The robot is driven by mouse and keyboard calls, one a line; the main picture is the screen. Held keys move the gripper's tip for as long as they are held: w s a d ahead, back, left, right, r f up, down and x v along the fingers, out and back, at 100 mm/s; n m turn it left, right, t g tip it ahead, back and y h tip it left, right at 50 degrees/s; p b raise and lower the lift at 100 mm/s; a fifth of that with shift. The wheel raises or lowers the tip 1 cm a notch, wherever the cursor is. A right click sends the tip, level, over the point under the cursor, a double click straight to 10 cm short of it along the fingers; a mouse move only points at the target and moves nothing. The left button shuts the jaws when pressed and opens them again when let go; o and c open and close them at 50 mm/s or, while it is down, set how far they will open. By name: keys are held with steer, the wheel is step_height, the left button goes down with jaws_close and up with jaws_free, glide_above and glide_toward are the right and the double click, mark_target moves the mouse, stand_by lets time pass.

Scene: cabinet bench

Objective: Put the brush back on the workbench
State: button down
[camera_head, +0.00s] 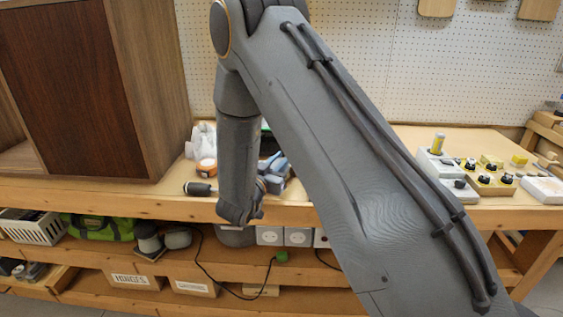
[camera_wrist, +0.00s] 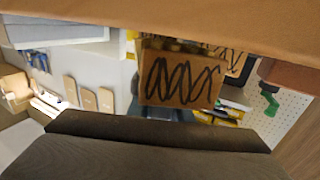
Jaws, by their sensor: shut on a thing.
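My arm crosses the head view, and its lower end, with my gripper (camera_head: 240,213), hangs in front of the workbench edge. The jaws themselves are hard to make out there. In the wrist view a broad dark block with a wood-like grain (camera_wrist: 160,158) fills the bottom, very close to the camera. It looks like the brush held in my gripper, but its full shape and the fingertips are hidden. The workbench (camera_head: 110,198) runs across the head view; its top shows left and right of my arm.
A brown cabinet (camera_head: 75,85) stands on the bench at left. A black-handled tool (camera_head: 201,189) lies near the front edge, with blue-grey items behind my arm. Small blocks and trays (camera_head: 480,180) sit at right.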

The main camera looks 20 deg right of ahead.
steer(key=c, duration=1.6)
jaws_free()
steer(key=shift+d+f, duration=0.15)
steer(key=shift+f, duration=0.35)
steer(key=shift+r, duration=0.1)
steer(key=shift+s+a, duration=0.35)
steer(key=shift+a, duration=0.05)
steer(key=v, duration=0.5)
steer(key=b+v, duration=0.1)
steer(key=v, duration=0.5)
steer(key=shift+r, duration=0.25)
